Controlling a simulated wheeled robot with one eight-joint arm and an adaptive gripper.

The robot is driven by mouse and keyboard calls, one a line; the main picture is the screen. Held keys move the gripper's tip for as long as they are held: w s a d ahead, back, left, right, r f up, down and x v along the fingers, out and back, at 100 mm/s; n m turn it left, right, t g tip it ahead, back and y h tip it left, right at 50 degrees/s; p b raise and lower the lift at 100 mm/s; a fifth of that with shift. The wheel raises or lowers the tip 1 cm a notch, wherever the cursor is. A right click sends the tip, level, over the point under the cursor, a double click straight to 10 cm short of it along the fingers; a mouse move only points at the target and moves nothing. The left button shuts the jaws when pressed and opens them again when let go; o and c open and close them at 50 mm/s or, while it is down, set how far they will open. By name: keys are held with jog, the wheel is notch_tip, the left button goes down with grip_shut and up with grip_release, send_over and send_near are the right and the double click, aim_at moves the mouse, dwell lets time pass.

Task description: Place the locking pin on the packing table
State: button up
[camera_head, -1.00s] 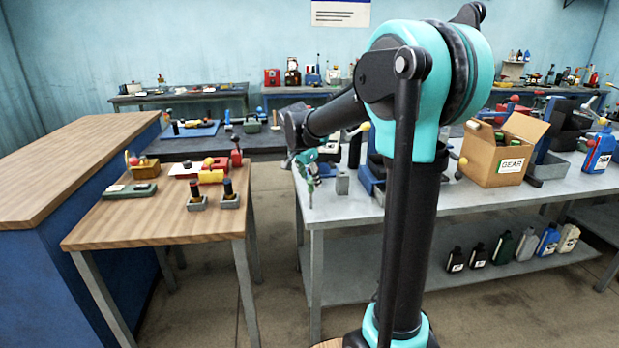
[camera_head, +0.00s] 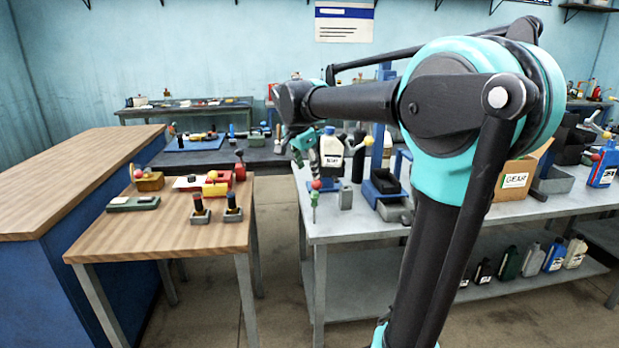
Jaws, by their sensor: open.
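A small pin-like piece with a red ball top and green shaft (camera_head: 314,200) is at the front left corner of the grey metal table (camera_head: 350,229). It looks like the locking pin, but is too small to be sure. My gripper (camera_head: 311,172), teal and dark, points down just above it. It is open; its fingertips are small and partly merge with the red top, so I cannot tell whether they touch it. Which table is the packing table is not marked.
A grey block (camera_head: 346,197), a white-labelled bottle (camera_head: 331,152) and a blue stand (camera_head: 384,187) are close right of the gripper. The GEAR carton (camera_head: 515,179) is farther right. A wooden table (camera_head: 150,232) with several parts stands left across a floor gap.

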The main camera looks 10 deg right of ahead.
jog(key=s+d+f+n+y, duration=0.1)
jog(key=s+f+n, duration=0.3)
jog(key=s+f, duration=0.5)
jog(key=s+d+f+n, duration=0.3)
jog(key=s+f, duration=0.5)
jog(key=f, duration=0.1)
jog(key=s+d+f+n+y, duration=0.1)
jog(key=s+d+f+n, duration=0.2)
jog(key=s+f, duration=0.6)
jog(key=shift+s+n+y, duration=0.3)
jog(key=shift+n, duration=0.5)
